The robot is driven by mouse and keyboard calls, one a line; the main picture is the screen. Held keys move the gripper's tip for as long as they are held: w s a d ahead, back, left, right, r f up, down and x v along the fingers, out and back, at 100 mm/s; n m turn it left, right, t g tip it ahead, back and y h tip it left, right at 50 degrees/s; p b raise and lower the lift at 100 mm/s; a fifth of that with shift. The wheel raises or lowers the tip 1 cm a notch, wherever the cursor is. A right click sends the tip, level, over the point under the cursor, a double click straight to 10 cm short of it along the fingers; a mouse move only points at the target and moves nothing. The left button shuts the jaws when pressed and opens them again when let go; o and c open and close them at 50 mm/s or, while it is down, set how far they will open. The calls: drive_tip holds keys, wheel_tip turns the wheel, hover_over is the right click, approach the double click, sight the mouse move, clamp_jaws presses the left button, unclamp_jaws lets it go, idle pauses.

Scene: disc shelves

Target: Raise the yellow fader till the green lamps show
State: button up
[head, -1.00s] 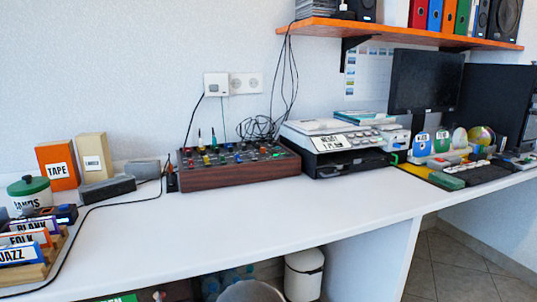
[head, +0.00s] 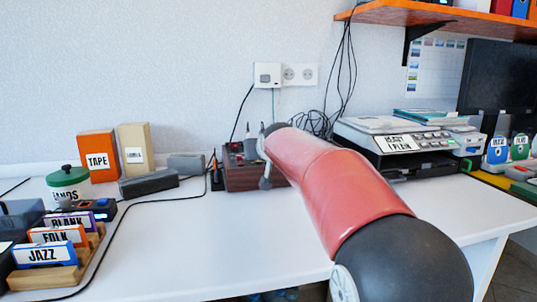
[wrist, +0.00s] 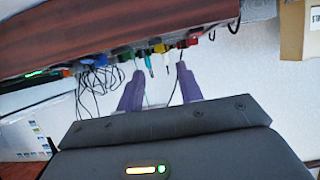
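My gripper (wrist: 160,70) has two purple fingers spread apart and empty, pointing towards the yellow and green knobs. A green glow (wrist: 35,73) shows at the mixer's left edge; I cannot tell which lamps are lit.
A printer-like machine (head: 398,140) stands right of the mixer. Left are a grey box (head: 148,185), an orange TAPE box (head: 98,157) and a disc rack (head: 60,275). Loose black cables (head: 318,124) hang behind the mixer. The front desk surface (head: 190,250) is clear.

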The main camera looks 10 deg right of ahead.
drive_tip(key=p+x, duration=0.1)
drive_tip(key=x, duration=0.6)
drive_tip(key=shift+w+f, duration=0.1)
drive_tip(key=shift+w, duration=0.15)
clamp_jaws()
